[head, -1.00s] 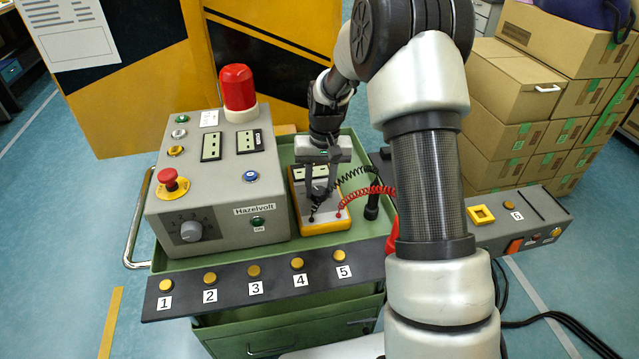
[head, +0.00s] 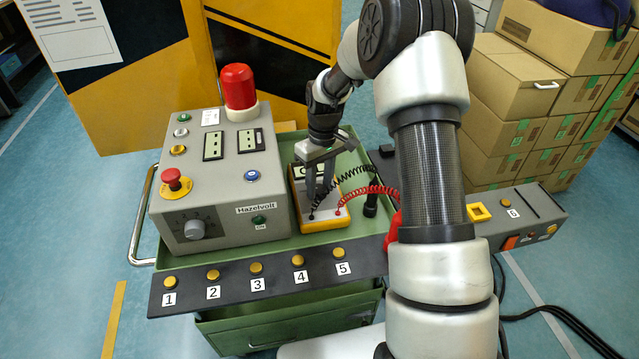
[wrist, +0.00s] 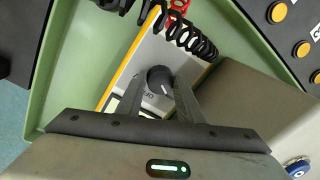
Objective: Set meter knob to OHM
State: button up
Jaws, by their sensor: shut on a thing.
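The meter (head: 325,223) is a yellow-edged box with a pale face, lying in the green cart's tray; it also shows in the wrist view (wrist: 150,50). Its dark round knob (wrist: 159,79) sits on the face between my fingertips. My gripper (head: 318,194) points down over the meter and is shut on the knob, with a finger on either side in the wrist view (wrist: 165,82). The meter's display is partly hidden by my gripper.
A grey Hazelvolt box (head: 215,190) with a red beacon (head: 238,88) stands close left of the meter. Coiled black (head: 345,180) and red (head: 370,191) leads run right from it. A numbered button strip (head: 265,277) crosses the cart's front.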

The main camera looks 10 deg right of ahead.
aim_at(322, 187)
dwell(0.3)
jog(key=o, duration=1.1)
jog(key=shift+c, duration=0.2)
notch_tip(322, 187, up, 17)
jog(key=d+p, duration=0.1)
jog(key=p, duration=0.1)
jog(key=shift+w+r, duration=0.15)
jog(key=shift+w, duration=0.05)
